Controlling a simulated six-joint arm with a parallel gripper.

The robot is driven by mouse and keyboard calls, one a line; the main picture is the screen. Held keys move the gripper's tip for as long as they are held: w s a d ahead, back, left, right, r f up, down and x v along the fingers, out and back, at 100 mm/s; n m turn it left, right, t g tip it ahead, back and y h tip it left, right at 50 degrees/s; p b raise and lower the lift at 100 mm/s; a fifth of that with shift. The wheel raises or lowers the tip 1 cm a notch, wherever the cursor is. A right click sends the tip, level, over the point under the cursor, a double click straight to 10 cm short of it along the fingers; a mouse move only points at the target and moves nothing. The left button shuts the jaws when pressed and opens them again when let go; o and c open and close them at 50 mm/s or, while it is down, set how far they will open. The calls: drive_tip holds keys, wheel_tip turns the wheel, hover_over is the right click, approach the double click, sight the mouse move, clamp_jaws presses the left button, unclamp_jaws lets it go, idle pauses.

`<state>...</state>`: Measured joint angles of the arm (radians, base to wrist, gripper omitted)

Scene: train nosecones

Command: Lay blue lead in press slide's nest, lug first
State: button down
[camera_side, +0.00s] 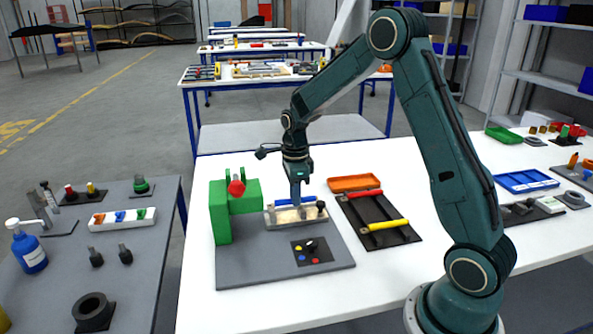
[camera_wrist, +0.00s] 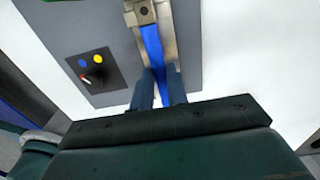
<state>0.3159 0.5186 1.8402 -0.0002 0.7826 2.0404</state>
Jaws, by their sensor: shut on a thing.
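The blue lead (camera_side: 308,199) lies along the pale press slide (camera_side: 288,220) in the side view. In the wrist view the blue lead (camera_wrist: 152,45) runs away from my fingers, along the slide's metal channel (camera_wrist: 168,46), to a grey block with a dark hole (camera_wrist: 145,12), seemingly its lug. My gripper (camera_side: 296,203) points down over the slide and is shut on the lead; its two fingers (camera_wrist: 160,92) flank it in the wrist view. Whether the lead rests on the nest floor or hangs just above it, I cannot tell. The green press (camera_side: 220,212) stands left of the slide.
A control plate (camera_side: 311,252) with coloured buttons lies in front of the slide on the grey base (camera_side: 255,272). Right of it, a black tray (camera_side: 385,213) holds a red lead (camera_side: 362,194) and a yellow lead (camera_side: 388,225). An orange bin (camera_side: 354,183) stands behind.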

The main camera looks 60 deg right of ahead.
sight(290, 198)
drive_tip(key=shift+w+a+f, duration=0.2)
drive_tip(key=shift+w+a, duration=0.3)
drive_tip(key=shift+w, duration=0.05)
drive_tip(key=shift+f, duration=0.9)
drive_tip(key=shift+f, duration=0.2)
drive_tip(key=c, duration=1.3)
unclamp_jaws()
drive_tip(key=shift+r, duration=0.1)
wheel_tip(290, 198, up, 14)
drive_tip(key=shift+f, duration=0.2)
